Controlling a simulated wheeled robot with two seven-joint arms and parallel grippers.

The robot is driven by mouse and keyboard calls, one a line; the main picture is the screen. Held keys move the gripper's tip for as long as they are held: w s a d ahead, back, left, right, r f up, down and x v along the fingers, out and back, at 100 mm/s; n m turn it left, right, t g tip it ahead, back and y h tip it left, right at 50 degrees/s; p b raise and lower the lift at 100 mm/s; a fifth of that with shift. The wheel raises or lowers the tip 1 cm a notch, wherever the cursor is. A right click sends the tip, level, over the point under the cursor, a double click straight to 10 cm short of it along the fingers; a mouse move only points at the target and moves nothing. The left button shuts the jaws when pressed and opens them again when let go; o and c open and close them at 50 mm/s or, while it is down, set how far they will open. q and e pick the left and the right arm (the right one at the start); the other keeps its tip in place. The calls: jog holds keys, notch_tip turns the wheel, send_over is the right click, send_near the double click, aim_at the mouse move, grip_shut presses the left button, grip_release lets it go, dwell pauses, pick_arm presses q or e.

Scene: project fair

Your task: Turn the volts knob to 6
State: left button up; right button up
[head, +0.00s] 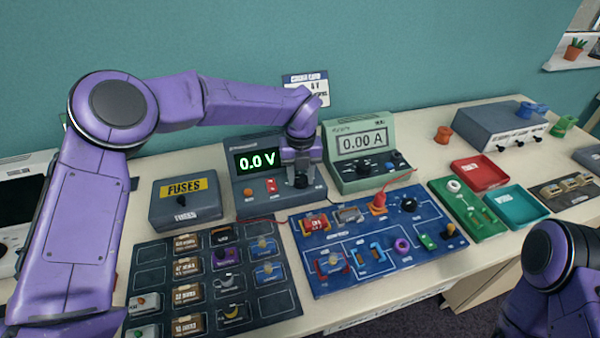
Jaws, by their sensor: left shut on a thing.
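The power supply (242,185) is a dark grey box at the middle of the table, with a green display (257,161) reading 0.0 V. My left gripper (300,179) points down in front of the right part of its panel. It is shut on the dark volts knob (301,182), which is mostly hidden by the fingers, so its pointer and scale cannot be read. An orange button and a red switch (271,186) sit to the left of the knob. My right arm shows at the lower right; its gripper is out of view.
A green ammeter (339,174) reading 0.00 A stands close on the right. A grey fuses box (163,208) stands on the left. A blue circuit board (338,282) and a dark parts tray (281,301) lie in front. Red and teal trays (547,210) are further right.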

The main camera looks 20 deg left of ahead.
pick_arm(q)
jog(key=m+p, duration=0.2)
jog(key=m, duration=0.2)
jog(key=shift+r, duration=0.15)
jog(key=m+p, duration=0.2)
jog(key=m, duration=0.2)
jog(key=m+p, duration=0.1)
jog(key=m, duration=0.3)
jog(key=shift+p, duration=0.4)
jog(key=shift+m+p, duration=0.55)
jog(key=shift+m, duration=1.05)
jog(key=o, duration=1.1)
jog(key=shift+c, duration=0.2)
